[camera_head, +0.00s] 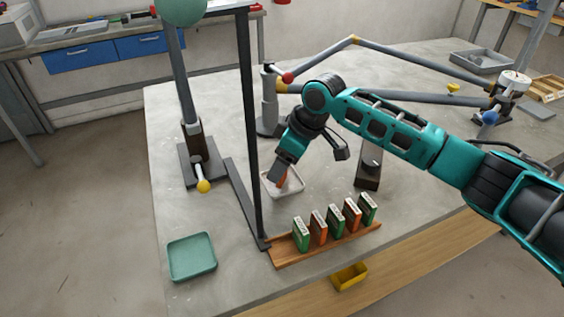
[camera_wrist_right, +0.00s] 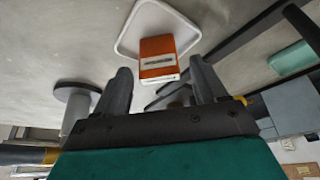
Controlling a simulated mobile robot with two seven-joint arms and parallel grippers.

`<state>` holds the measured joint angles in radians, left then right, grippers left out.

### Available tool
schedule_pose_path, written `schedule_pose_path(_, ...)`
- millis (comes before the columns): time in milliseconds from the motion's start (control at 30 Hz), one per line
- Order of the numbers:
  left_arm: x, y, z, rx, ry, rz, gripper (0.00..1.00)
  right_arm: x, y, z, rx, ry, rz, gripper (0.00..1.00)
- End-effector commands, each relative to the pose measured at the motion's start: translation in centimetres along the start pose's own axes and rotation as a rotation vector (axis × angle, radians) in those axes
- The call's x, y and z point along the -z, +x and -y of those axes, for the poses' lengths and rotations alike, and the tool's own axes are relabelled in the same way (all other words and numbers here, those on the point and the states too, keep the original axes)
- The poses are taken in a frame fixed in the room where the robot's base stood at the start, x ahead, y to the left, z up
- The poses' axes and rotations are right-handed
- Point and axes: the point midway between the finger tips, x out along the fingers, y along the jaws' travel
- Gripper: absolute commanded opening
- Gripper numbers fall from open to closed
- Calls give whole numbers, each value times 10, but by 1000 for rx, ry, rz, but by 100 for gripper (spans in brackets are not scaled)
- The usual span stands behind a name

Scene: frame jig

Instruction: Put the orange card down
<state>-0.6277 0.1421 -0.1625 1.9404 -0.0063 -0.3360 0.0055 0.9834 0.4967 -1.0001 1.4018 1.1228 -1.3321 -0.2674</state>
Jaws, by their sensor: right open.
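My right gripper (camera_head: 284,172) is over the white tray (camera_head: 296,186) and points down into it. An orange card with a white label and white edge (camera_wrist_right: 168,58) is at the tray in the right wrist view, where the white tray (camera_wrist_right: 126,40) lies behind it. The two fingers of my right gripper (camera_wrist_right: 162,82) are apart, one on each side of the card, with gaps visible. In the head view the orange card (camera_head: 283,179) is partly hidden by the gripper. Whether it touches the tray floor is unclear. My left gripper is not in view.
A wooden rack (camera_head: 290,261) holds several upright green and orange cards. A green tray (camera_head: 191,257) lies at the front left. A dark post (camera_head: 250,130) stands close left of my gripper. A dark block (camera_head: 368,168) stands to its right. A yellow bin (camera_head: 349,277) sits below.

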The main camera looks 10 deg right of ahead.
Motion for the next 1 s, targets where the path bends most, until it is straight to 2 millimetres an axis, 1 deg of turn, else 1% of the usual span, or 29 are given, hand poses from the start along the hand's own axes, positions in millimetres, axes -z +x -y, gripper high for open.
schedule_pose_path(33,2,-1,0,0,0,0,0,1,-10,-1,-3,0,-3,72)
schedule_pose_path(167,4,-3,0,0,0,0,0,1,-37,-1,-3,0,-3,72)
schedule_pose_path(300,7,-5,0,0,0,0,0,1,-68,-1,-4,-1,-3,72)
schedule_pose_path(400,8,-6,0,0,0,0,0,0,-86,-1,-3,0,-2,72)
schedule_pose_path(500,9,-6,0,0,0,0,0,1,-101,-1,-2,1,-3,72)
schedule_pose_path(600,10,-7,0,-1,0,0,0,0,-109,0,-1,1,-2,72)
schedule_pose_path(700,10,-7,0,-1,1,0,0,0,-113,0,-1,1,-1,72)
schedule_pose_path(1000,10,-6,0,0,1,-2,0,0,-113,0,-1,1,-1,72)
